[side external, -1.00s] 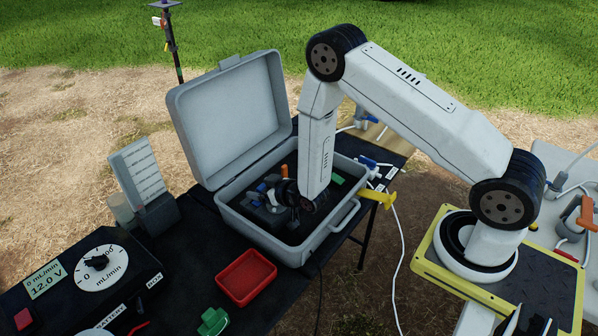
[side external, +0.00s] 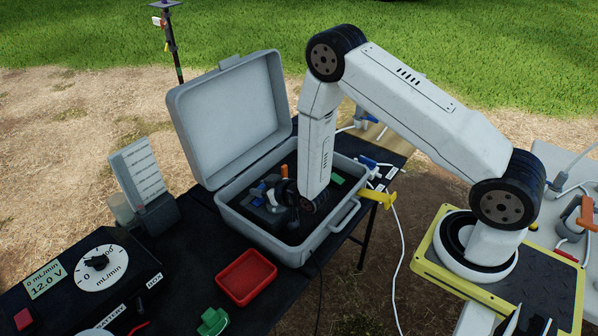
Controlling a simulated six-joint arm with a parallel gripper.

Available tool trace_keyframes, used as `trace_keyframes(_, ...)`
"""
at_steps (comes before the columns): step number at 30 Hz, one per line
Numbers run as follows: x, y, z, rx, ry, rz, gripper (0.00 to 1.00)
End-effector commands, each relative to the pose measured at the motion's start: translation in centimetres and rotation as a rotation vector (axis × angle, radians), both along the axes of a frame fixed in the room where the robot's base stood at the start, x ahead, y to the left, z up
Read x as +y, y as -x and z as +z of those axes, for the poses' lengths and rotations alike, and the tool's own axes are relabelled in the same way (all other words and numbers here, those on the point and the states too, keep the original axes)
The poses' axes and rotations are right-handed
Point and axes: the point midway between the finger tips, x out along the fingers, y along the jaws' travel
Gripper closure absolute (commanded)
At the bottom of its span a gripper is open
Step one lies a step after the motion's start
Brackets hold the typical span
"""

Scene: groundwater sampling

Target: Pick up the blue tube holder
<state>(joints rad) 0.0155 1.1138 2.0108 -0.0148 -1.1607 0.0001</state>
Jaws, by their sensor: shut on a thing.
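My gripper (side external: 274,200) is low inside the open grey case, at the end of my downward arm. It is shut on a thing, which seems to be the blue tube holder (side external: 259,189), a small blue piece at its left. The wrist and the dark insert hide part of the contact, so the exact grip is hard to see. The blue piece is still within the case walls; whether it touches the insert cannot be told.
The grey case (side external: 228,207) stands with its lid (side external: 232,115) raised. A green piece (side external: 337,179) lies inside. A red tray (side external: 246,278), a green clip (side external: 212,321) and a dial box (side external: 97,263) are on the black table. A yellow piece (side external: 381,198) is at the case's right.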

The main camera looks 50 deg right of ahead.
Motion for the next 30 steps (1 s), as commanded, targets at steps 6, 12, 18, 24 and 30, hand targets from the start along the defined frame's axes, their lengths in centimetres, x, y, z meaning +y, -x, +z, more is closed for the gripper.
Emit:
trace_keyframes(6,0.0,0.0,0.2,-0.001,0.000,0.000,1.00)
trace_keyframes(12,0.0,0.0,1.1,-0.001,0.000,0.000,1.00)
trace_keyframes(18,0.0,0.0,2.9,-0.003,0.000,0.000,1.00)
trace_keyframes(24,0.0,-0.1,5.4,-0.004,0.000,0.000,1.00)
trace_keyframes(30,0.0,0.0,7.7,-0.003,0.000,0.000,1.00)
